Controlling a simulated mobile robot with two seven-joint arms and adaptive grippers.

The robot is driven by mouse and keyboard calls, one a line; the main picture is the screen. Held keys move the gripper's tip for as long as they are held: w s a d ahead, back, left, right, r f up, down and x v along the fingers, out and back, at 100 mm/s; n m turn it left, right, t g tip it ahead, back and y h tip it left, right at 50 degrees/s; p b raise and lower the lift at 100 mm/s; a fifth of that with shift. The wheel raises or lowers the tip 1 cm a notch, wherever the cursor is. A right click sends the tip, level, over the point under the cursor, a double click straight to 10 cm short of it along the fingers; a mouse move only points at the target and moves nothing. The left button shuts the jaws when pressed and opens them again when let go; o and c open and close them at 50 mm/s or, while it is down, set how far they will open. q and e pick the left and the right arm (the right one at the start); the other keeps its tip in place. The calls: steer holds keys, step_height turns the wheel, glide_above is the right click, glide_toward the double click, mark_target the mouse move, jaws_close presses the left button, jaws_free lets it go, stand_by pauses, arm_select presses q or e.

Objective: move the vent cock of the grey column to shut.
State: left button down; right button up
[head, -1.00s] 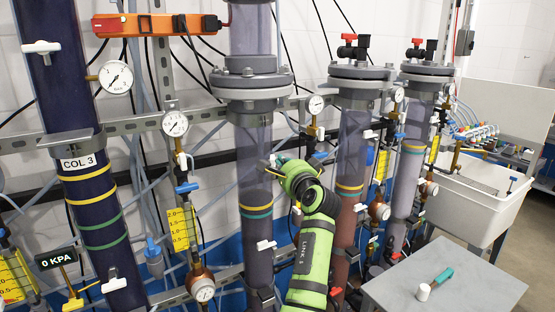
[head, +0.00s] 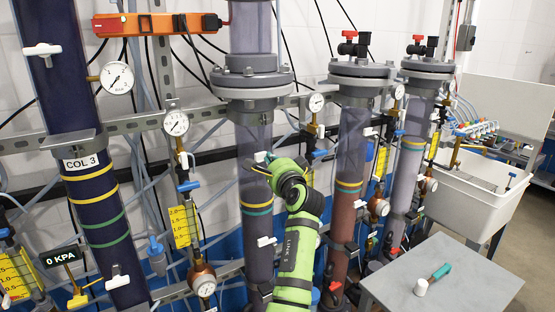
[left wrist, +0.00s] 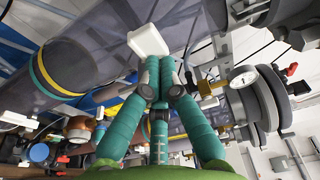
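The grey column (head: 254,180) stands in the middle of the head view, with a yellow and a green band. A white cock handle (head: 263,156) sits on its front at mid height. My left gripper (head: 262,166) is right at this handle, reaching up from below. In the left wrist view, the white handle (left wrist: 148,40) lies just beyond the green fingers (left wrist: 164,80), whose tips are close together at its lower end. Whether they grip it is unclear. The cock's body is hidden behind the fingers. My right gripper is not in view.
Column COL 3 (head: 95,215) stands left and a reddish column (head: 347,205) right, with another pale column (head: 408,180) beyond. Pressure gauges (head: 175,123), tubes and more white cocks crowd the frame. A grey table (head: 460,285) and a white sink (head: 480,190) are at right.

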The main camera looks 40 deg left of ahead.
arm_select(q)
steer(key=shift+w, duration=0.1)
steer(key=w+p+v, duration=0.1)
steer(key=v, duration=0.6)
steer(key=shift+d, duration=0.45)
stand_by(0.8)
